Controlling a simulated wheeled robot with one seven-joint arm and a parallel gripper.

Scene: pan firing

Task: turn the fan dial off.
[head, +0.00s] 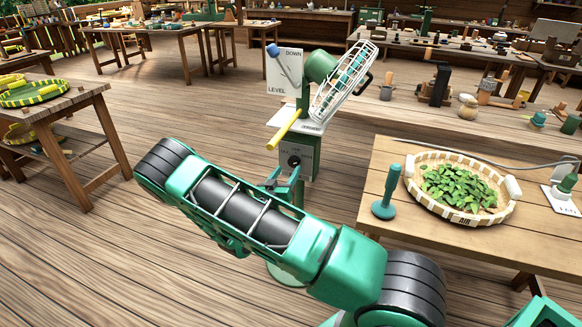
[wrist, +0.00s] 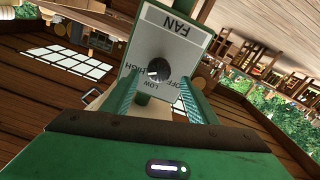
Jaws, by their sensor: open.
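The fan dial (wrist: 158,68) is a dark round knob on a pale panel (wrist: 185,48) marked FAN, with OFF, LOW and HIGH around it, upside down in the wrist view. A light mark shows on the knob, but I cannot tell its setting. In the head view the small dark dial (head: 294,161) sits on the grey panel (head: 306,150) of the stand. My gripper (wrist: 160,92) is open, with one finger on each side of the dial in the picture. I cannot tell whether either finger touches it. My gripper (head: 282,178) also shows just below the dial in the head view.
Above the panel are a yellow bar (head: 284,128), a caged cylinder (head: 345,82) and a LEVEL/DOWN plate (head: 275,72). At right, a table (head: 400,222) holds a basket of leaves (head: 425,198) and a green-handled tool (head: 387,190). Open floor lies left.

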